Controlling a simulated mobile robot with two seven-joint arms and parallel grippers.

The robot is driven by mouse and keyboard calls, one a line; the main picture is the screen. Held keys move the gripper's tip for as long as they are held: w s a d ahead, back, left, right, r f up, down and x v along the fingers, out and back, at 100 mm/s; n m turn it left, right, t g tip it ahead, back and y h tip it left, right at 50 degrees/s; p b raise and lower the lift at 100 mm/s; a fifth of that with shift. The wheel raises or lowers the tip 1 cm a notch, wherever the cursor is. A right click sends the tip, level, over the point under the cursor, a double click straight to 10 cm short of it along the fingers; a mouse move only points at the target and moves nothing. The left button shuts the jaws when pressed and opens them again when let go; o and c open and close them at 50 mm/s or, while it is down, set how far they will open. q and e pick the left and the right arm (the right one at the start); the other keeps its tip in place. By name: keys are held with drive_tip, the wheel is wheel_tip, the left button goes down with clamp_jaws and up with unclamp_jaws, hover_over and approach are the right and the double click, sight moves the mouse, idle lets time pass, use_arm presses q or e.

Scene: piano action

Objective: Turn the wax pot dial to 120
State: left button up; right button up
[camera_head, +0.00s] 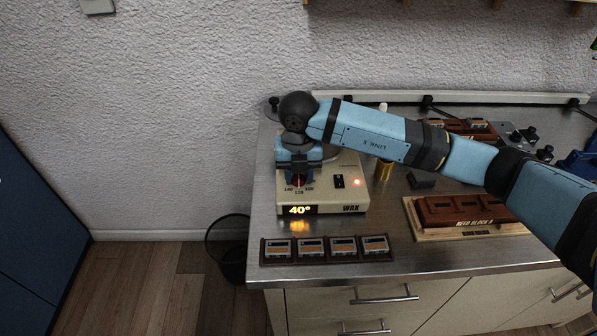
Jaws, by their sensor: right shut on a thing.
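The wax pot (351,196) is a cream box near the left end of the metal bench. Its front display reads 40°, and an orange light glows on its top next to a dark switch. Its dial (298,181) is a small reddish knob with numbers printed around its front side. My right gripper (298,172) comes down from above and is shut on the dial. The gripper hides most of the dial, so its exact pointer position cannot be read. My left gripper is not in view.
A dark rack (327,249) with several small blocks lies along the bench's front edge. A wooden board with a reed block (466,213) lies to the right. A brass cylinder (383,168) stands behind the pot's right side. A black bin (232,262) stands on the floor at left.

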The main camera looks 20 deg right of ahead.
idle(0.4)
drive_tip(key=o, duration=0.9)
drive_tip(key=shift+o, duration=0.2)
drive_tip(key=shift+r, duration=0.15)
drive_tip(key=shift+r, duration=0.3)
wheel_tip(320, 180, up, 13)
